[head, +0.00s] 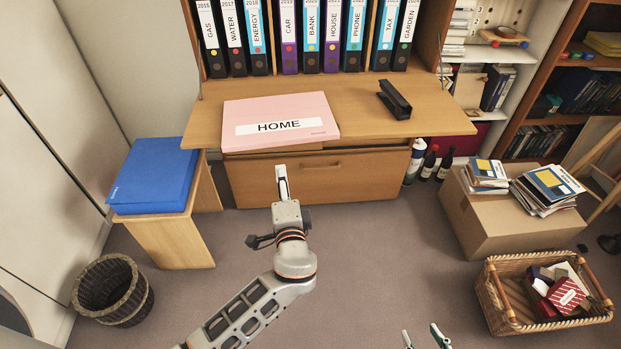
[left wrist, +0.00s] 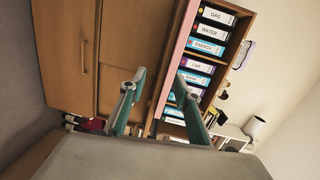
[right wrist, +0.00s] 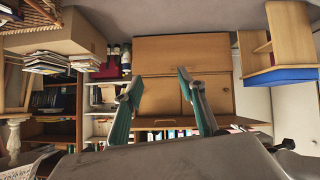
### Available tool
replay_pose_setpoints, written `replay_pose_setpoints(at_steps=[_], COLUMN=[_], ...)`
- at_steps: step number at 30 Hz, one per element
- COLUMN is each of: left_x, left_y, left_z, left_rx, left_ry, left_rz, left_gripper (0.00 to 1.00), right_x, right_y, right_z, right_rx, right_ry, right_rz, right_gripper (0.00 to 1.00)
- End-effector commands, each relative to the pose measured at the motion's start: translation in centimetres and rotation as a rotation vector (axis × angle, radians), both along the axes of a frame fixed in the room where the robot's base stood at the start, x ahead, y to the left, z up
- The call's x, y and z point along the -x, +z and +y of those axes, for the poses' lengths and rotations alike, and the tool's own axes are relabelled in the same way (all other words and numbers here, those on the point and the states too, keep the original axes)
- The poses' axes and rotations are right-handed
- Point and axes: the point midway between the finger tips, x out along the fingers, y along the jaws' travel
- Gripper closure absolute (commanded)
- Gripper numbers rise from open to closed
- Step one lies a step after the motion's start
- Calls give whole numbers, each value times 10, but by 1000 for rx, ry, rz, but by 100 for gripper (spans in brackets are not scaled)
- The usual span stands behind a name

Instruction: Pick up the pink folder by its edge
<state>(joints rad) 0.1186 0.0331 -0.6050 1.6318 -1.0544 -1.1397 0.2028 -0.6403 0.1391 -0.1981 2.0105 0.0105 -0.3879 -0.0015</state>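The pink folder (head: 275,109), with a white label reading HOME, lies flat on the wooden desk flap, its near edge along the flap's front edge. In the left wrist view the folder (left wrist: 178,50) shows as a thin pink strip running into the gap between the fingers. My left gripper (head: 282,168) is open and empty, in front of the folder's near edge; it appears apart from it. Its two fingers show spread in the left wrist view (left wrist: 160,82). My right gripper (head: 424,334) is open and empty, low and far from the folder; its spread fingers show in the right wrist view (right wrist: 157,76).
A black stapler-like object (head: 394,99) lies right of the folder on the flap (head: 440,112). Several binders (head: 310,40) stand behind. A blue box (head: 153,175) is on a stool at left. A wicker basket (head: 500,312) and cardboard box (head: 490,222) stand at right.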

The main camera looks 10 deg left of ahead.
Motion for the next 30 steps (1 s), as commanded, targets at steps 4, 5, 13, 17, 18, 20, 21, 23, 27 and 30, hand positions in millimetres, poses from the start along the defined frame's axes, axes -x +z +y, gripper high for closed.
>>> replay_pose_setpoints(at_steps=[4, 5, 13, 17, 18, 20, 21, 23, 27, 30], left_x=[-9, -10, -27, -40, -44, -50, -54, -60, -74, -84], left_y=[22, 24, 26, 26, 25, 25, 24, 24, 23, 22], left_z=[-3, -3, 4, 9, 11, 13, 15, 17, 23, 27], left_rx=[-67, -71, -76, -73, -74, -74, -73, -72, -71, -70], left_ry=[19, 21, 22, 22, 22, 21, 21, 21, 23, 21], left_rz=[-55, -60, -64, -63, -61, -61, -62, -61, -60, -58], left_gripper=[68, 68, 68, 68, 68, 68, 68, 68, 68, 68], right_x=[-3, -3, -8, -7, -6, -6, -5, -5, -2, 0], right_y=[-2, -1, 0, -2, -3, -4, -5, -6, -11, -13], right_z=[0, 0, 0, 1, 1, 1, 1, 1, 1, 0], right_rx=[2, 2, 3, 2, 4, 5, 4, 6, 8, 11], right_ry=[1, 1, 3, 4, 4, 5, 5, 6, 6, 8], right_rz=[-4, -5, -12, -11, -9, -8, -7, -6, -1, 2], right_gripper=[60, 60, 60, 60, 60, 60, 60, 60, 60, 60])
